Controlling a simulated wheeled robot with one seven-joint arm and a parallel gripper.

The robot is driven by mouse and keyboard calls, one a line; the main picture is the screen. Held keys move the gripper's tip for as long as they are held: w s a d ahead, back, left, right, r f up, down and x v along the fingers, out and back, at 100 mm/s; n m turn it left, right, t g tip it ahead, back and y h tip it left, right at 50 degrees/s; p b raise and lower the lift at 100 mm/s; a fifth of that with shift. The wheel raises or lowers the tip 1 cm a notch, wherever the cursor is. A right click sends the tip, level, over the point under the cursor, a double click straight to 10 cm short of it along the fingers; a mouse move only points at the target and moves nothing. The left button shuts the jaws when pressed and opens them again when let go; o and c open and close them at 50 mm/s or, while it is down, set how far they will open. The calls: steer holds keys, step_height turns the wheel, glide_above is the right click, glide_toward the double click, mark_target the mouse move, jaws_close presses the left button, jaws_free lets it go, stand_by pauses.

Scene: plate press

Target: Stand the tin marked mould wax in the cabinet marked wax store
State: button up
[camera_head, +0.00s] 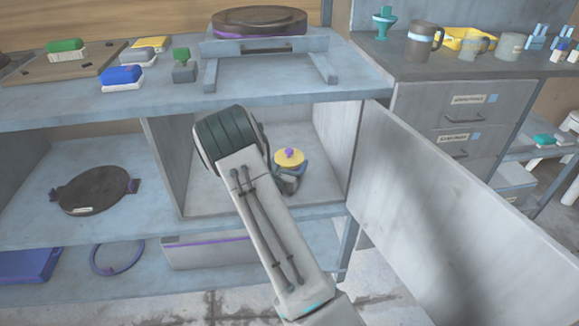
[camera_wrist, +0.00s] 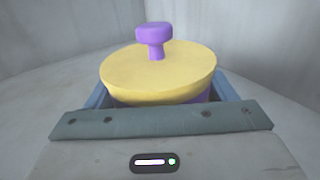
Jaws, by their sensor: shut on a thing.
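A tin with a yellow lid and a purple knob (camera_head: 289,158) is inside the open cabinet (camera_head: 325,150) below the bench. It also shows in the wrist view (camera_wrist: 158,75), upright, with a little of its purple body below the lid. My gripper (camera_head: 291,172) is shut on the tin, with a blue finger at each side of it in the wrist view. The tin's label and its base are hidden, so I cannot tell whether it touches the cabinet floor. The cabinet's own marking is not in view.
The cabinet door (camera_head: 460,215) stands open at the right. The bench top (camera_head: 350,70) is close above my arm and carries brushes and a dark round plate (camera_head: 260,20). A dark disc (camera_head: 95,190) lies on the shelf to the left. Cabinet floor around the tin looks clear.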

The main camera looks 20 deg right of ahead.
steer(key=o, duration=1)
